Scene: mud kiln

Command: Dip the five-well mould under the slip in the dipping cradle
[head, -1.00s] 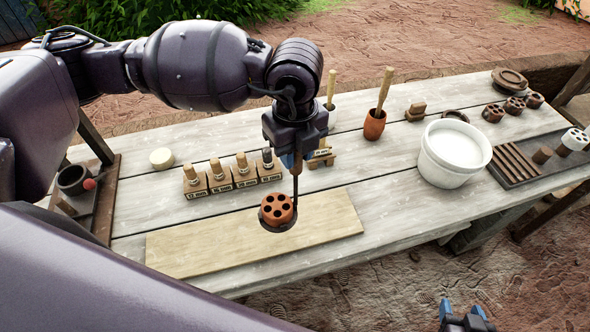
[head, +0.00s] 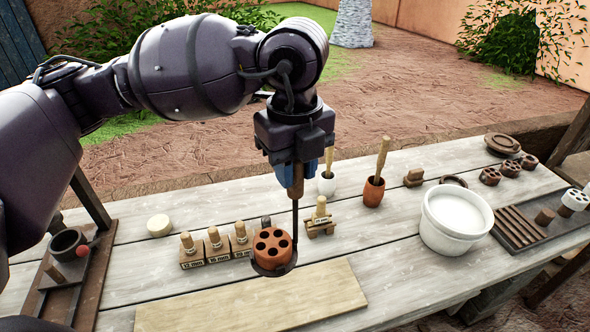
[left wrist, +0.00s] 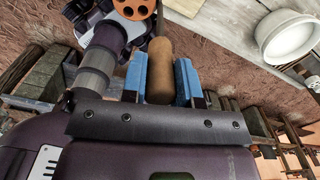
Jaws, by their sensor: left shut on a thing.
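My left gripper (head: 297,180) points down and is shut on the wooden handle (head: 296,189) of the dipping cradle. A thin dark rod (head: 295,220) runs down from the handle to a dark ring (head: 274,270). The reddish-brown five-well mould (head: 272,248) sits upright in this ring, wells up, above the far edge of a pale board. In the left wrist view the handle (left wrist: 160,70) lies between the blue fingers, and part of the mould (left wrist: 133,8) shows at the top. The white slip fills a white bucket (head: 430,235) to the right, apart from the cradle. My right gripper is out of view.
The pale board (head: 250,305) lies at the table's front. A clay cup (head: 373,192) with a wooden-handled tool stands behind. A dark tray (head: 515,232) is right of the bucket. Table between cradle and bucket is clear.

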